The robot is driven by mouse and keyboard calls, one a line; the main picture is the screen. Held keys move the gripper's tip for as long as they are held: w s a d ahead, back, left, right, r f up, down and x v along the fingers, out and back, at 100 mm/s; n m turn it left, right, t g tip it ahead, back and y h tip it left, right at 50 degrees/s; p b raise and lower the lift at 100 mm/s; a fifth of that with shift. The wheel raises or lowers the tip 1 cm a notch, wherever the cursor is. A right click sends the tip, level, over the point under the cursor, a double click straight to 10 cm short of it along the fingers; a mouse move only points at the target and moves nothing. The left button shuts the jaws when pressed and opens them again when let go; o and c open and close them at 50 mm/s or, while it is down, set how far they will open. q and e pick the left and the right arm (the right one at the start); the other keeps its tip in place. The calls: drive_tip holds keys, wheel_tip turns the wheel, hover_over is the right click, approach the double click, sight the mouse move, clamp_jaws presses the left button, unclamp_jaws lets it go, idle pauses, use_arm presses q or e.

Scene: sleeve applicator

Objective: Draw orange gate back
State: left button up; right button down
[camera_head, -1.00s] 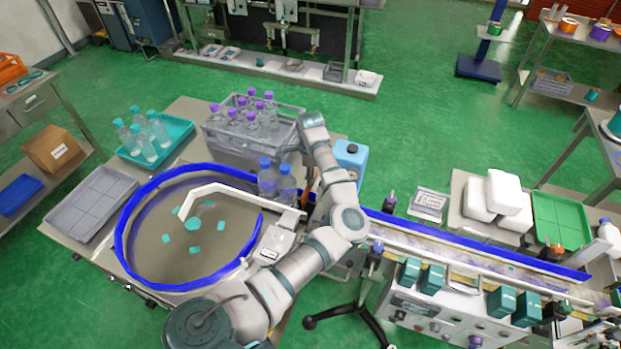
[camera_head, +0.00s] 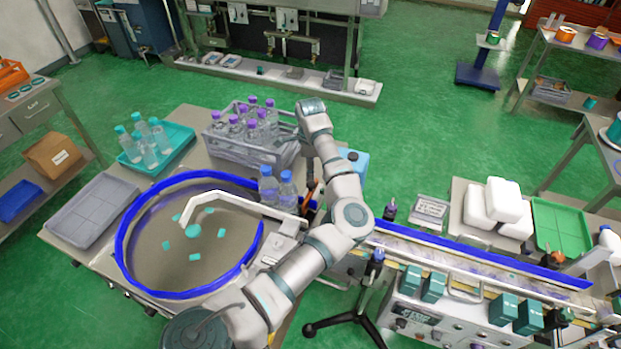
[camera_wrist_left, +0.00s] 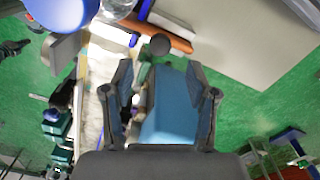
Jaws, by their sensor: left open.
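The orange gate (camera_head: 309,190) shows as a small orange-brown strip beside two blue-capped bottles (camera_head: 277,188), at the conveyor's left end. In the left wrist view the gate is an orange bar (camera_wrist_left: 180,44) with a dark round knob (camera_wrist_left: 160,44) just beyond the fingertips. My left gripper (camera_wrist_left: 160,75) is open, with nothing held between its fingers. The knob lies ahead of the finger gap, and a light blue container (camera_wrist_left: 172,110) shows below and between the fingers. In the head view my own left arm hides most of the gripper. My right gripper is not in view.
A blue-rimmed turntable (camera_head: 122,245) with teal pieces is left of my arm. A grey crate (camera_head: 240,155) of purple-capped bottles stands behind. The conveyor (camera_head: 450,255) runs right, with teal boxes along its front. A blue cap (camera_wrist_left: 50,15) is close in the left wrist view.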

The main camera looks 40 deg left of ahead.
use_arm(q)
wheel_tip(320, 180, up, 5)
drive_tip(key=shift+r, duration=0.1)
drive_tip(key=shift+a, duration=0.1)
